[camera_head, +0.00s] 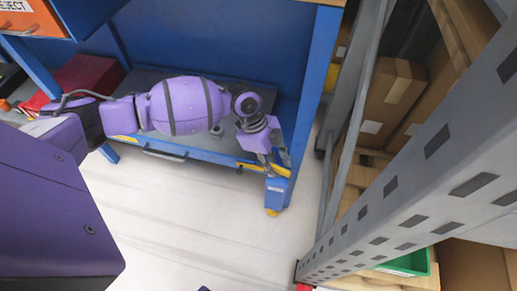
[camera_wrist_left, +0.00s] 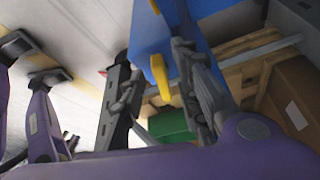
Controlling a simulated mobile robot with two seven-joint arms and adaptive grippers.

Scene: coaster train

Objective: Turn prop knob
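No part is clearly recognisable as the prop knob. In the left wrist view a blue post (camera_wrist_left: 150,35) carries a short yellow piece (camera_wrist_left: 160,77), which lies in the gap between my left gripper's fingers; I cannot tell whether it is the knob. My left gripper (camera_head: 266,162) is by the right front leg of the blue workbench (camera_head: 310,90) in the head view. Its two fingers stand apart in the left wrist view (camera_wrist_left: 150,60), with no visible grip on anything. A blue block with a yellow foot (camera_head: 272,212) is just below it.
A grey metal rack (camera_head: 400,190) with cardboard boxes (camera_head: 390,95) and a green bin (camera_head: 405,264) stands close on the right. White floor (camera_head: 190,225) in front is clear.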

